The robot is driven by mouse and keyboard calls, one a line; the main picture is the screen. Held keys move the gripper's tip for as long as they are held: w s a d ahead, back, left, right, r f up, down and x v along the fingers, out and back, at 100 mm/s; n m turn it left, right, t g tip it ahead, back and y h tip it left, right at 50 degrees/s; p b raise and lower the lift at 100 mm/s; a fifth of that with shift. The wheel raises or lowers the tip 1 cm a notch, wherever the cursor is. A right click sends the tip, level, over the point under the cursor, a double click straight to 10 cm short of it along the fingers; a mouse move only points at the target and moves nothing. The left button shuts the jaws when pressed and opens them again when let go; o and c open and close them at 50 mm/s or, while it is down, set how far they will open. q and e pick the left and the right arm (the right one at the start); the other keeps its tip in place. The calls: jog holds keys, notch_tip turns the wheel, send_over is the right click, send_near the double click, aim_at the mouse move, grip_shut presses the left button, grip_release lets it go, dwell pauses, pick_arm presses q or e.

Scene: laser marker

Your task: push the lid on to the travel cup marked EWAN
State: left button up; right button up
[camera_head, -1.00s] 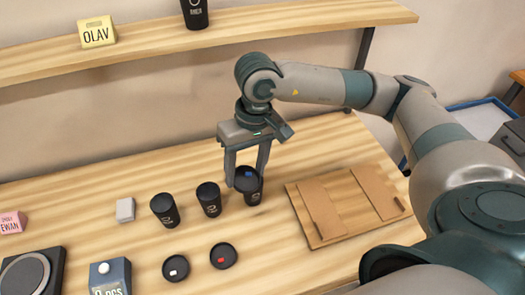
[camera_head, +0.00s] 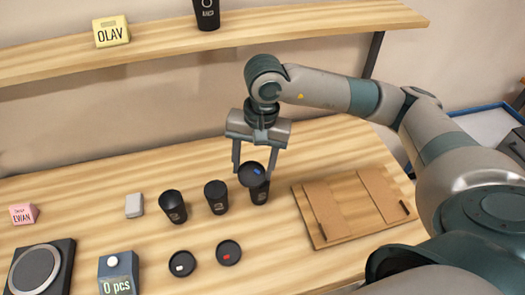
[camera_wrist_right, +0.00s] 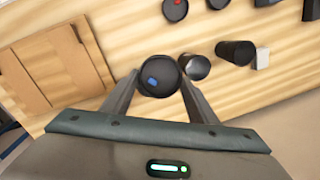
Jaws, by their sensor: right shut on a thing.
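My right gripper (camera_head: 253,172) is shut on a black round lid (camera_head: 250,177) with a blue mark. The lid also shows between the fingers in the right wrist view (camera_wrist_right: 158,78). It sits at the top of the rightmost black cup (camera_head: 260,193), looks tilted and overlaps the cup's rim; I cannot tell whether they touch. Two more black cups, the middle one (camera_head: 216,198) and the left one (camera_head: 173,208), stand upright with no lids on. The cups' pale markings are too small to read. A pink block (camera_head: 23,214) at the far left reads EWAN. My left gripper is not in view.
Two lids lie in front of the cups, one with a white mark (camera_head: 181,264), one with a red mark (camera_head: 228,253). A wooden board (camera_head: 316,235) lies to the right. A white block (camera_head: 134,205), a scale (camera_head: 35,272) and a counter (camera_head: 117,268) stand left.

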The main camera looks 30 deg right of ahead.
aim_at(263, 171)
jog(key=m, duration=0.3)
jog(key=m+p, duration=0.1)
jog(key=m, duration=0.1)
jog(key=shift+w+d, duration=0.35)
jog(key=shift+d, duration=0.05)
jog(key=m, duration=0.3)
jog(key=d+m, duration=0.1)
jog(key=m, duration=0.1)
jog(key=shift+w+f+p, duration=0.15)
jog(key=shift+w+p, duration=0.2)
jog(key=shift+p, duration=0.05)
jog(key=m, duration=0.3)
jog(key=d+m+t+p, duration=0.1)
jog(key=m, duration=0.2)
jog(key=w+d+m, duration=0.1)
jog(key=m, duration=0.2)
jog(key=shift+d+f+m+t+p, duration=0.1)
jog(key=shift+f+m+t+p, duration=0.2)
jog(key=shift+m+t, duration=0.1)
jog(key=shift+f, duration=0.1)
jog(key=shift+s+d+b+x, duration=0.1)
jog(key=shift+s+b+x, duration=0.05)
jog(key=shift+b+x, duration=0.7)
jog(key=shift+s+d+b+x, duration=0.15)
jog(key=shift+b+x, duration=0.35)
jog(key=shift+x, duration=0.7)
jog(key=shift+s+d+b+x, duration=0.1)
jog(key=shift+s+b+x, duration=0.05)
jog(key=shift+b+x, duration=0.7)
